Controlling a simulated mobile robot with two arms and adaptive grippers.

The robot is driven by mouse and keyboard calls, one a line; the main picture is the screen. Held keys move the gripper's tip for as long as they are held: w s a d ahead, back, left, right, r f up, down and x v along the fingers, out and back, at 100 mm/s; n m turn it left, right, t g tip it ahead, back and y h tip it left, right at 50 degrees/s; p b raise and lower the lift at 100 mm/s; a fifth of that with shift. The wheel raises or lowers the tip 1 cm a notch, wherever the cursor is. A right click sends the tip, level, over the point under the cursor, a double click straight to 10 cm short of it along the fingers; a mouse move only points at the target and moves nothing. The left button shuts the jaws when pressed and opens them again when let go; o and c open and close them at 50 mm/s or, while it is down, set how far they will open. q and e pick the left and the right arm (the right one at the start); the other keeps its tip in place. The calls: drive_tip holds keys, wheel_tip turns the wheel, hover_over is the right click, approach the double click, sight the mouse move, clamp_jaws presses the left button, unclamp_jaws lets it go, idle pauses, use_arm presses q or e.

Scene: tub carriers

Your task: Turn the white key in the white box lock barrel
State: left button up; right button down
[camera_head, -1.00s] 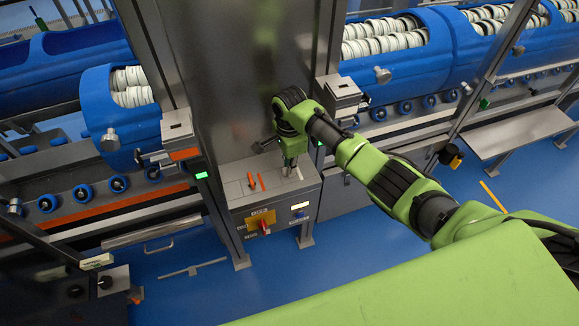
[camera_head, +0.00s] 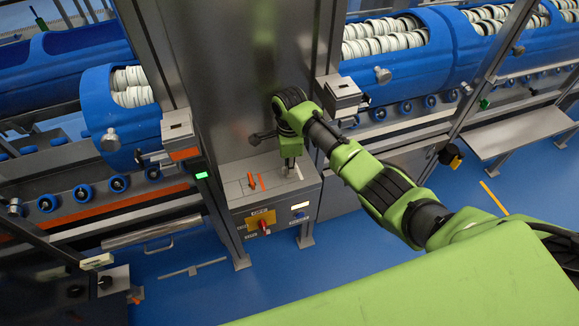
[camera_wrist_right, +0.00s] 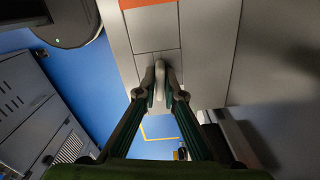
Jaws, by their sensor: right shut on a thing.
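My right gripper (camera_head: 289,172) points down onto the grey metal control box (camera_head: 238,188) at the foot of the steel column. In the right wrist view, its two fingertips (camera_wrist_right: 160,86) are shut on a small white key (camera_wrist_right: 160,68), one on each side of it. The key stands against the light panel top (camera_wrist_right: 152,30). The lock barrel under the key is hidden by the fingers and key, so how far the key is turned cannot be told. My left gripper is not in view.
Orange marks (camera_head: 256,182) lie on the box top, left of the gripper. A red switch on a yellow plate (camera_head: 261,221) is on the box front. The steel column (camera_head: 240,80) stands close behind. Blue tub carriers (camera_head: 395,60) flank it.

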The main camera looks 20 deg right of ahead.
drive_tip(key=shift+n, duration=0.6)
drive_tip(key=c, duration=2.1)
unclamp_jaws()
